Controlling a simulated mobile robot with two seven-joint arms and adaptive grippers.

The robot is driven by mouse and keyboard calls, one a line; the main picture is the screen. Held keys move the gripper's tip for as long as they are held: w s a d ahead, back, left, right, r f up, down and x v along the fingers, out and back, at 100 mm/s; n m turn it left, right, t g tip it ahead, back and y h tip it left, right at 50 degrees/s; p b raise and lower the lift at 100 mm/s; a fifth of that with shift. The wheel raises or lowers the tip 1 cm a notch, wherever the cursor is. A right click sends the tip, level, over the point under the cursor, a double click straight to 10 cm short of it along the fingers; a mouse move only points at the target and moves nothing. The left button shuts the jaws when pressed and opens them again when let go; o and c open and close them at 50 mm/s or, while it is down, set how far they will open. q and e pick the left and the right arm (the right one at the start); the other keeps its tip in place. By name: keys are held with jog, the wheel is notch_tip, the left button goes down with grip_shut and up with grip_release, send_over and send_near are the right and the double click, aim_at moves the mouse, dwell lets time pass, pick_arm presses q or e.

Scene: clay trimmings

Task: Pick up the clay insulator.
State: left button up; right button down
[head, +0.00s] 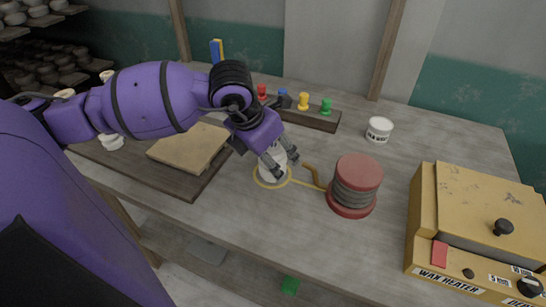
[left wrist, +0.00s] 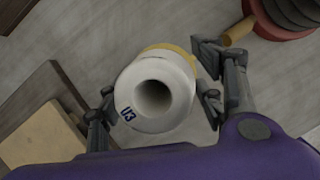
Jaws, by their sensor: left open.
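The clay insulator (head: 272,168) is a white hollow piece standing upright on the table inside a yellow ring. In the left wrist view I look down on the insulator (left wrist: 157,92), with its round hole and a dark "U3" mark on its rim. My left gripper (head: 280,162) is open, with its fingers around the insulator, one on each side. In the left wrist view the left gripper (left wrist: 157,107) has its fingers to the left and right of the insulator; whether they touch it I cannot tell. My right gripper is not in view.
A red-ended spool (head: 360,172) with a brown handle stands just right of the insulator. A yellow wax heater (head: 480,215) is at the right. A board with a tan slab (head: 185,146) lies left. A rack with coloured knobs (head: 312,118) and a white tub (head: 379,129) stand behind.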

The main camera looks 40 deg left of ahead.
pick_arm(q)
jog(key=shift+w+f, duration=0.1)
jog(key=shift+f, duration=0.2)
jog(key=shift+c, duration=0.5)
jog(key=shift+r, duration=0.1)
grip_shut()
